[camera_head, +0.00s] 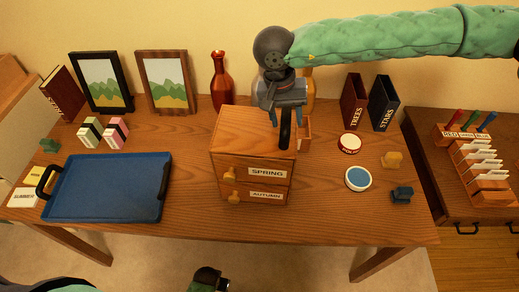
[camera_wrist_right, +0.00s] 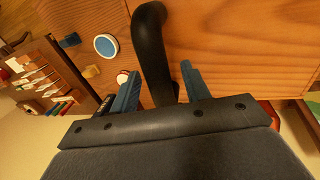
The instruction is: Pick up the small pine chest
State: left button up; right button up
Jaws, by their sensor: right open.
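The small pine chest (camera_head: 250,130) stands on the desk's middle, with drawers labelled SPRING and AUTUMN and yellowish knobs on its front. A black bar handle (camera_head: 285,135) rises from its top and shows large in the right wrist view (camera_wrist_right: 153,45). My right gripper (camera_head: 283,108) is over the chest top, pointing down. Its blue fingers are open, one on each side of the handle in the right wrist view (camera_wrist_right: 161,85); I cannot tell whether they touch it. Part of my left gripper (camera_head: 208,280) shows at the bottom edge; its fingers are not clear.
A blue tray (camera_head: 110,190) lies left on the desk. A red vase (camera_head: 221,80) and picture frames stand behind. Dark book-like holders (camera_head: 354,100), a round blue-topped tin (camera_head: 358,179) and small blocks are on the right. A side cabinet (camera_head: 440,150) holds a card rack.

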grip_shut()
jog(key=shift+r, duration=0.1)
dwell(1.2)
